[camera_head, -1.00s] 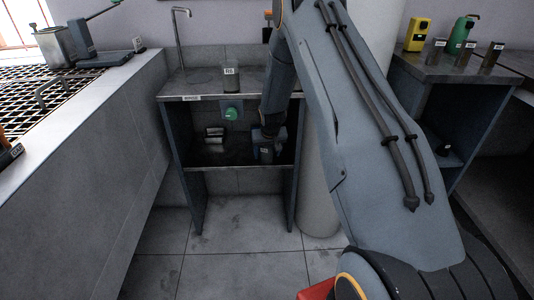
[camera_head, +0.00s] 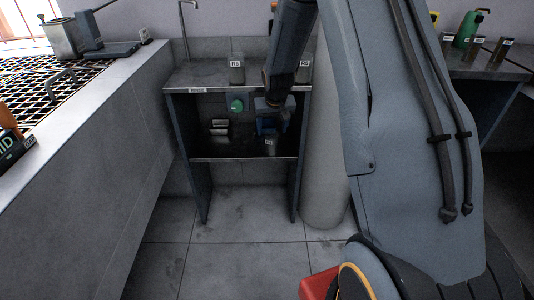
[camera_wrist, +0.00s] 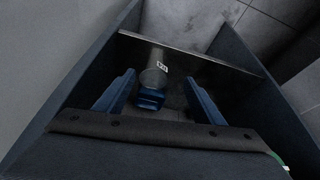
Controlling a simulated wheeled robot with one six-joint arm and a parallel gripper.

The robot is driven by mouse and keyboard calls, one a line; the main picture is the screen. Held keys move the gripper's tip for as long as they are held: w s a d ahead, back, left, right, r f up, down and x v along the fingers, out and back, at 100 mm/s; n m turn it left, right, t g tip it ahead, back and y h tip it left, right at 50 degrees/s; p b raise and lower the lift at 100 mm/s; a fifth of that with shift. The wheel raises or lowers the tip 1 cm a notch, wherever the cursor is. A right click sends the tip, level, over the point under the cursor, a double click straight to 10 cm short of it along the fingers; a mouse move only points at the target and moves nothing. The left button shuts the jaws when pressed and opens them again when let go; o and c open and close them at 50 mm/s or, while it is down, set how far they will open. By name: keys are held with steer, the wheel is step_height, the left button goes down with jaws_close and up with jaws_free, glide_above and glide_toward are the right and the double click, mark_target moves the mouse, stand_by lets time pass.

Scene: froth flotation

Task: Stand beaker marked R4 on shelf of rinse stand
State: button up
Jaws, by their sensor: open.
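A small grey beaker (camera_head: 271,146) with a white label stands upright on the dark lower shelf (camera_head: 235,159) of the rinse stand, near its right side. The label is too small to read surely. In the wrist view the beaker (camera_wrist: 154,72) stands beyond my fingers, near the shelf's metal front edge (camera_wrist: 190,53). My gripper (camera_head: 271,122) is inside the stand, just above and behind the beaker. In the wrist view my gripper (camera_wrist: 160,82) is open, its blue fingers apart and clear of the beaker.
Two labelled beakers (camera_head: 237,73) (camera_head: 304,72) stand on the rinse stand's top. A green knob (camera_head: 237,105) is on the stand's back, with a small metal item (camera_head: 219,127) below it. A pale column (camera_head: 325,180) stands close at right. The floor in front is clear.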

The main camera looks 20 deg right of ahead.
steer(key=s+a+r+n+g, duration=0.1)
steer(key=s+a+r, duration=0.6)
steer(key=s+r, duration=0.15)
steer(key=s+a+r+n+g, duration=0.1)
steer(key=s+a+r, duration=0.1)
steer(key=s, duration=0.8)
steer(key=s+a+r+n+g+y, duration=0.1)
steer(key=s+a+r, duration=0.2)
steer(key=s, duration=0.7)
steer(key=s+a+r+g, duration=0.1)
steer(key=s+a+r, duration=0.2)
steer(key=s, duration=0.7)
steer(key=shift+s+a+r+n, duration=0.15)
steer(key=shift+s+a+n, duration=0.25)
steer(key=shift+a, duration=0.6)
steer(key=shift+w, duration=0.1)
steer(key=d+r+m+p, duration=0.2)
steer(key=d+r+p, duration=0.5)
steer(key=p, duration=0.6)
steer(key=shift+d+p, duration=0.15)
steer(key=shift+p, duration=0.25)
